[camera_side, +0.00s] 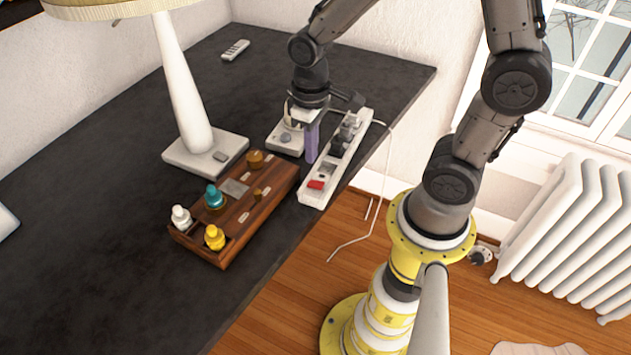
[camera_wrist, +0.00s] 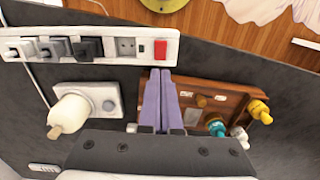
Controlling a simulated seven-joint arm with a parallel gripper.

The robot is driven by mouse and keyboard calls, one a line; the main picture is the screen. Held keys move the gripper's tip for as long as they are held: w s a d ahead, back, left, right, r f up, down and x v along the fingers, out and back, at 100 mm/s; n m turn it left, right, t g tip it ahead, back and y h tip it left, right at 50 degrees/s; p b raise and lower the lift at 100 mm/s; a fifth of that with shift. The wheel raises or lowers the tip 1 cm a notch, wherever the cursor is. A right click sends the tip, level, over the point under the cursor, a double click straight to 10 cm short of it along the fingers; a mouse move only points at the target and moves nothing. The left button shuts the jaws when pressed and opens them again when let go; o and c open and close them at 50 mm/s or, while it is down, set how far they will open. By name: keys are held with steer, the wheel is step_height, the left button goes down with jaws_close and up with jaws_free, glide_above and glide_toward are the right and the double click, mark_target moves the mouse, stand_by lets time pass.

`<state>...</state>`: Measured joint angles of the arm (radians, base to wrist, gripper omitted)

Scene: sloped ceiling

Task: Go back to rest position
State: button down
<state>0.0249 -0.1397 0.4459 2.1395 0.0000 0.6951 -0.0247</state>
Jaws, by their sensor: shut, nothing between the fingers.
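My gripper (camera_side: 311,143) points down over the dark table (camera_side: 90,210), beside the white power strip (camera_side: 312,194). Its two purple fingers are together with nothing between them; they also show in the wrist view (camera_wrist: 161,98). In the wrist view the fingertips are just below the strip's edge, between a small white device (camera_wrist: 88,100) with a dial and the wooden box (camera_wrist: 220,93). I cannot tell whether the fingers touch the strip. The strip has a red switch (camera_side: 316,185) at its near end and dark plugs (camera_side: 349,130) at the far end.
The wooden box holds teal (camera_side: 214,196), yellow (camera_side: 215,237) and white (camera_side: 181,217) bottle-like pieces. A lamp (camera_side: 184,90) stands behind it. A remote (camera_side: 235,49) lies at the back. A white cable (camera_side: 375,210) hangs over the table edge. The table's front left is clear.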

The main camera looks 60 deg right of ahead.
step_height(320, 180, up, 11)
steer(key=s+t, duration=0.2)
steer(key=t, duration=0.2)
steer(key=s+r+t, duration=0.1)
steer(key=s+r, duration=0.2)
steer(key=s, duration=0.5)
steer(key=shift+a+r+t, duration=0.3)
steer(key=shift+a, duration=0.05)
